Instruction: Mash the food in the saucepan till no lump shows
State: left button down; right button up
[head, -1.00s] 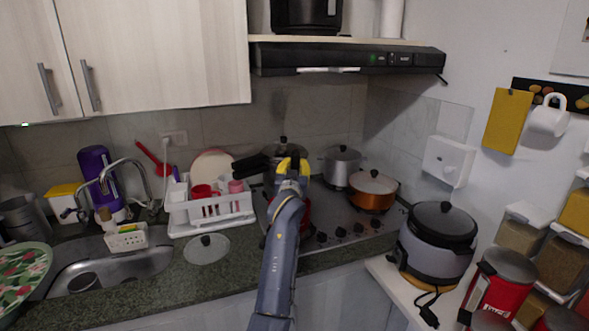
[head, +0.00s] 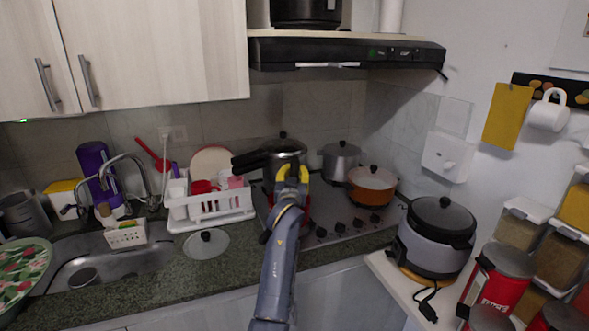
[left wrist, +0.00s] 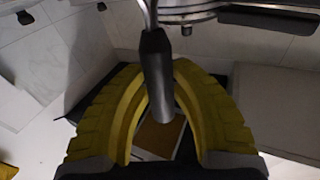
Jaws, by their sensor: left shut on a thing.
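My left gripper (head: 292,174) is over the front left of the stove, its yellow fingers in front of the pressure cooker. In the left wrist view it (left wrist: 160,110) is shut around a dark handle (left wrist: 157,75) with a thin metal stem, likely the masher; its working end is out of view. A red pot (head: 306,213), probably the saucepan, stands on the stove, mostly hidden behind my arm. Its inside and any food or lumps cannot be seen. My right gripper is not in view.
A pressure cooker (head: 284,150), a grey pot (head: 340,160) and an orange pan (head: 371,187) stand on the stove. A white dish rack (head: 208,208) and a glass lid (head: 206,244) are to the left. A rice cooker (head: 437,235) stands at the right.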

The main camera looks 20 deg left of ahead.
aim_at(294, 165)
pick_arm(q)
jog(key=shift+f, duration=0.3)
jog(key=shift+r, duration=0.15)
jog(key=shift+r, duration=2.2)
jog(key=s+a, duration=0.2)
jog(key=shift+a, duration=0.3)
jog(key=shift+f, duration=0.15)
